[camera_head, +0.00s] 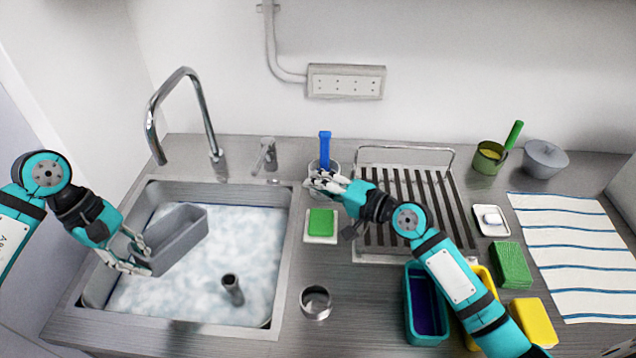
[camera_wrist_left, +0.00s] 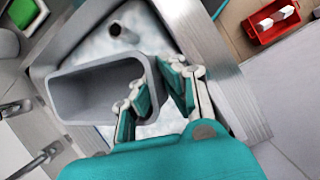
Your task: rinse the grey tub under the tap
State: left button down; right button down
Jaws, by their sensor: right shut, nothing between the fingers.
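The grey tub (camera_head: 180,240) is in the left part of the sink, tilted, at the suds. It also shows in the left wrist view (camera_wrist_left: 75,100), with its open side facing the camera. My left gripper (camera_head: 138,252) is at the tub's near left end, its fingers (camera_wrist_left: 158,85) on either side of the end wall, shut on it. The tap (camera_head: 187,85) arches over the sink's back left, its spout above and behind the tub. I see no water stream. My right gripper (camera_head: 325,184) is shut and empty at a cup holding a blue-handled brush (camera_head: 325,148).
The sink (camera_head: 285,250) holds white suds and an upright grey pipe (camera_head: 232,289). A dish rack (camera_head: 455,225), green sponge (camera_head: 321,222), metal ring (camera_head: 316,303) and blue container (camera_head: 410,320) stand to the right. A striped cloth (camera_head: 575,255) lies far right.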

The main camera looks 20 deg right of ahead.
pick_arm(q)
jog(key=shift+s+d+r, duration=0.2)
jog(key=shift+s+r, duration=0.3)
jog(key=s+r, duration=0.1)
jog(key=s+d+r+p, duration=0.1)
jog(key=s+r, duration=0.1)
jog(key=shift+s+d, duration=0.3)
jog(key=shift+s, duration=0.05)
dwell(1.2)
